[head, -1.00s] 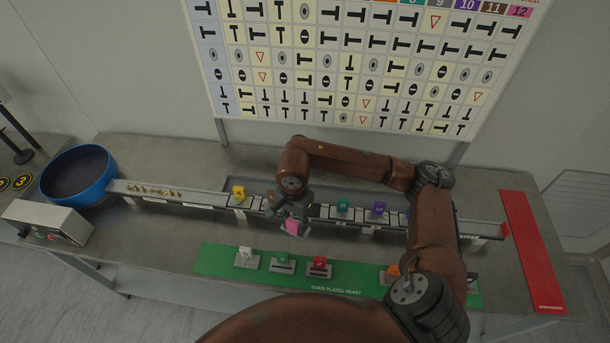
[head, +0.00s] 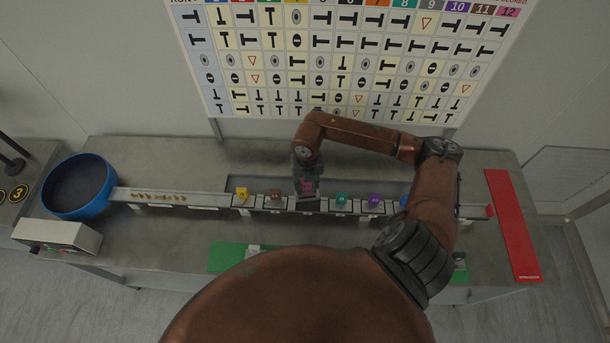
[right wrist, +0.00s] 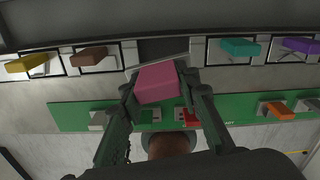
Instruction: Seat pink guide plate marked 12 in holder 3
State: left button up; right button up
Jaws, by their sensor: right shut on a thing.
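The pink guide plate (head: 307,187) is held by my right gripper (head: 305,177) above the rail, between the brown and teal plates. In the right wrist view, both fingers flank the pink block (right wrist: 157,82), and a grey metal edge shows behind it. The rail spot there, third from the left in the row, shows no other plate, but is mostly hidden by the gripper and plate. I cannot tell whether the plate touches the holder. The marking on the plate and the holder numbers are not readable. My left gripper is not in view.
Yellow (head: 242,193), brown (head: 275,195), teal (head: 341,199), purple (head: 375,201) and blue (head: 404,201) plates sit along the rail. A green mat (right wrist: 72,117) with plates on stands lies in front, largely hidden by my arm. A blue bowl (head: 78,186) stands left.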

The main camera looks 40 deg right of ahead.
aim_at(308, 190)
jog(key=shift+d+m, duration=0.35)
jog(key=shift+m, duration=0.55)
jog(key=shift+d+f, duration=0.1)
jog(key=shift+f, duration=0.45)
jog(key=shift+f+b, duration=1.55)
jog(key=shift+f, duration=0.9)
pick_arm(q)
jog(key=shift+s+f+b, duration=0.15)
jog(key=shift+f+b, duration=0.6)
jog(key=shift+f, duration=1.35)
pick_arm(e)
jog(key=shift+f, duration=0.95)
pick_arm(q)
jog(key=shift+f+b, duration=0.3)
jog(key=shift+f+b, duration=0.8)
pick_arm(e)
jog(key=shift+f, duration=0.9)
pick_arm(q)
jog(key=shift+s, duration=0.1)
pick_arm(e)
jog(key=o, duration=1.4)
jog(key=shift+c, duration=0.2)
